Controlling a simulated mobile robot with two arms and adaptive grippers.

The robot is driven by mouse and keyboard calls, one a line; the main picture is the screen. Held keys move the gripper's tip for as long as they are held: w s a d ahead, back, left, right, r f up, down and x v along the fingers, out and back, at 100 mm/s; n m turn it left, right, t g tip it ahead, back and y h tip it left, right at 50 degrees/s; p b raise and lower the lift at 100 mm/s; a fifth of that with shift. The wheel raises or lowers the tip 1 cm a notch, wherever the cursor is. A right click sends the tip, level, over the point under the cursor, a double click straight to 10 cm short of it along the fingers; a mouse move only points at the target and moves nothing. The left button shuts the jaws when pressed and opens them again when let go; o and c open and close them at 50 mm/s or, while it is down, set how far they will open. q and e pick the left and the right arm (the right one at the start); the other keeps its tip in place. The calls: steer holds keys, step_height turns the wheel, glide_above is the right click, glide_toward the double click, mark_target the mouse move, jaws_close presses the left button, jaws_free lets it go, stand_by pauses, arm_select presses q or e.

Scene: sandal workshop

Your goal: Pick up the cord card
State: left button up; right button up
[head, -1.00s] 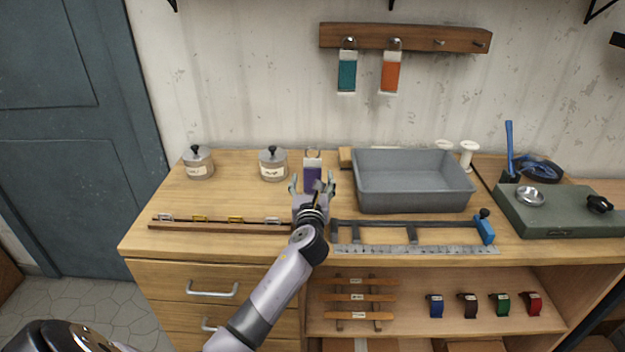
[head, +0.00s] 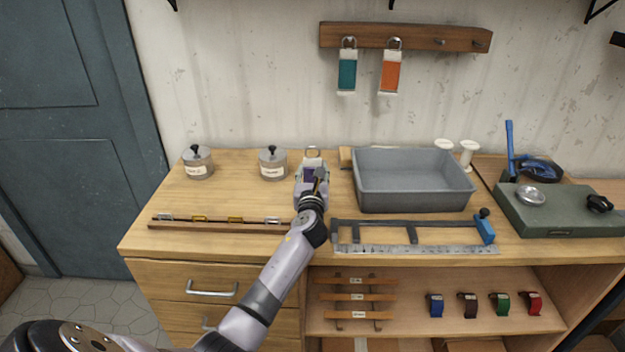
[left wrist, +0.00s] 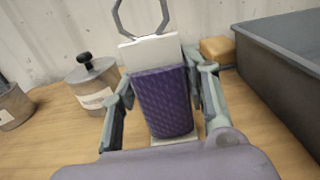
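The cord card (head: 309,174) is a white card wound with purple cord, with a metal ring at its top. It stands upright at the back of the bench, between a lidded jar and the grey tray. In the left wrist view the purple card (left wrist: 163,102) fills the space between the fingers. My left gripper (head: 312,172) is shut on the card, one finger against each side edge. In the head view the gripper hides the card's lower part. My right gripper is not in view.
Two lidded jars (head: 273,164) (head: 198,163) stand to the left. The grey tray (head: 414,204) is close on the right. A rail with small clips (head: 220,222) and a metal frame tool (head: 412,234) lie in front. Teal (head: 347,75) and orange (head: 390,76) cards hang above.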

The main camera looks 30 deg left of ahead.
arm_select(q)
steer(key=c, duration=0.7)
steer(key=shift+c, duration=0.2)
steer(key=shift+r, duration=0.1)
steer(key=shift+r, duration=0.6)
step_height(320, 180, up, 19)
steer(key=p, duration=0.2)
steer(key=shift+f+p, duration=0.15)
steer(key=shift+p, duration=0.2)
